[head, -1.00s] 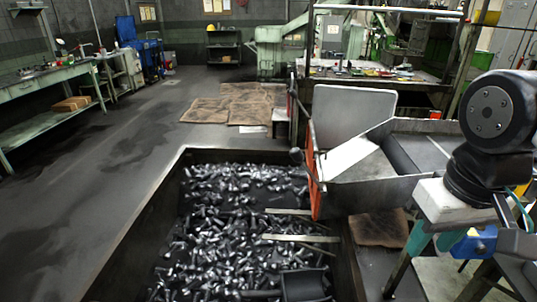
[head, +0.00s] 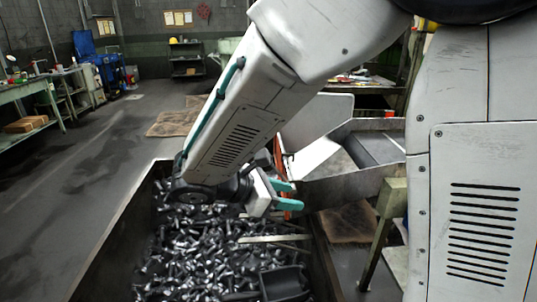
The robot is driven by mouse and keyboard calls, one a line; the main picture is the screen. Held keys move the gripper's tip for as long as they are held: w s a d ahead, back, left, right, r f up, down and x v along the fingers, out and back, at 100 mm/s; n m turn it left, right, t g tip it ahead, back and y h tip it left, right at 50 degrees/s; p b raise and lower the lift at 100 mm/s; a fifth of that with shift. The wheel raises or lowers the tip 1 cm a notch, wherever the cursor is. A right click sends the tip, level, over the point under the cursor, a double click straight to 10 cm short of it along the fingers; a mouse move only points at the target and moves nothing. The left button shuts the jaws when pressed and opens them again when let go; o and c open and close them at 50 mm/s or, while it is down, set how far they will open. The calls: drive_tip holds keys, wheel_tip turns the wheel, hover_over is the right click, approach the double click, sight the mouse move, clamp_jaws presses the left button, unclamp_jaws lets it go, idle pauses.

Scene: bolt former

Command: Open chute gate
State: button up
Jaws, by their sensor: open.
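The chute (head: 345,186) is a grey metal trough right of centre, with its lower end over the bolt bin. The chute gate is the orange-red plate (head: 279,158) at that end, and most of it is hidden behind my arm and gripper. I cannot tell whether a finger touches the gate. The gate's handle is not visible behind my arm.
A large dark bin (head: 100,250) full of loose bolts (head: 200,265) lies below my gripper. A dark scoop (head: 286,284) lies on the bolts. Brown cardboard (head: 348,225) is under the chute. A bench (head: 55,100) stands at left, and the floor between is clear.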

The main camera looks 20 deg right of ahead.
drive_tip(key=w+a+r+n+t+h, duration=0.35)
drive_tip(key=w+a+n+t, duration=0.25)
drive_tip(key=w+n, duration=0.35)
drive_tip(key=shift+t+h, duration=0.35)
drive_tip(key=shift+t, duration=0.05)
drive_tip(key=x, duration=0.8)
drive_tip(key=shift+w, duration=0.15)
clamp_jaws()
